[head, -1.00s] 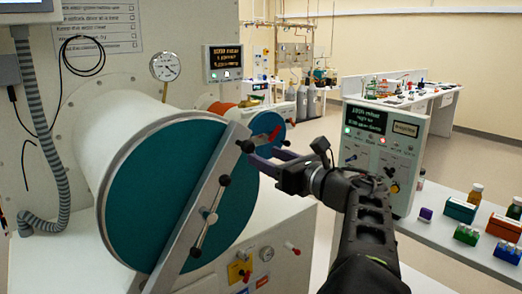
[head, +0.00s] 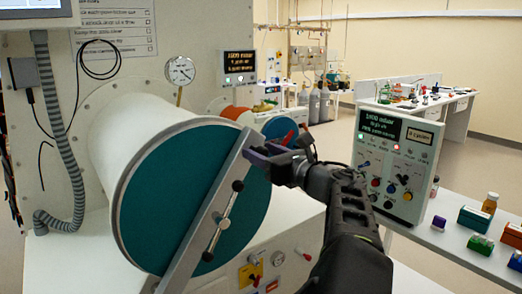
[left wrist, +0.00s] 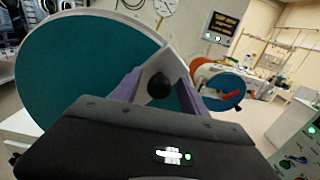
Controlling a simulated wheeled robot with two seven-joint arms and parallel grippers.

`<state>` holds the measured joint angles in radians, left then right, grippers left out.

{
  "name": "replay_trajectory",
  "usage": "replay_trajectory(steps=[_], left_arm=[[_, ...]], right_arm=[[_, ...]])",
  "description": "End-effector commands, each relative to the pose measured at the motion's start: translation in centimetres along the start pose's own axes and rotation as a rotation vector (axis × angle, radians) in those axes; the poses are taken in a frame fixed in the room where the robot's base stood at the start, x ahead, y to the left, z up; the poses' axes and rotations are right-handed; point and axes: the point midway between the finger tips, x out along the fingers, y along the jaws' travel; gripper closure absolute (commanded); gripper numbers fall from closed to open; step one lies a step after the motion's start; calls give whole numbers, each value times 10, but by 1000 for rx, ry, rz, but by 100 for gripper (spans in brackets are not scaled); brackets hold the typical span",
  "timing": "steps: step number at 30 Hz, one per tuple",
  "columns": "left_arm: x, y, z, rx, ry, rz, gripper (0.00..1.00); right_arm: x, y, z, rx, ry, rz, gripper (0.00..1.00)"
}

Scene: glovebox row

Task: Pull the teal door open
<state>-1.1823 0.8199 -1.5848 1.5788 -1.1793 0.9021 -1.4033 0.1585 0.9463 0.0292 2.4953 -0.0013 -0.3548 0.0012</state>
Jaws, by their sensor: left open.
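The teal door (head: 165,210) is a large round disc on the end of a white cylinder and sits flush against its rim. A grey metal bar (head: 232,165) crosses its right side, with a black-knobbed rod at its middle. The door also fills the left of the left wrist view (left wrist: 75,70). My left gripper (head: 256,155) is at the bar's upper end. In the left wrist view its purple fingers (left wrist: 158,92) are open, one on each side of a black knob (left wrist: 158,84) on the bar end. I cannot tell whether they touch it. My right gripper is not in view.
A control box (head: 395,160) stands to the right of my arm, on a bench with small bottles and boxes. A pressure gauge (head: 180,70) rises behind the cylinder. Floor shows at the far right.

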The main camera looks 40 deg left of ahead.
Motion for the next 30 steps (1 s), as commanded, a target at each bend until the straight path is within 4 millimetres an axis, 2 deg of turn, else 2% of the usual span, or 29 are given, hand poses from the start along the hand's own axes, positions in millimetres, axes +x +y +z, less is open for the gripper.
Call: replay_trajectory(steps=[3,11,30], left_arm=[[6,0,0,0,0,0,48],[7,0,0,0,0,-1,49],[7,0,0,0,0,-1,100]], right_arm=[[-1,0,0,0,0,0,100],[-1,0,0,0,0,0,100],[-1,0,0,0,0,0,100]])
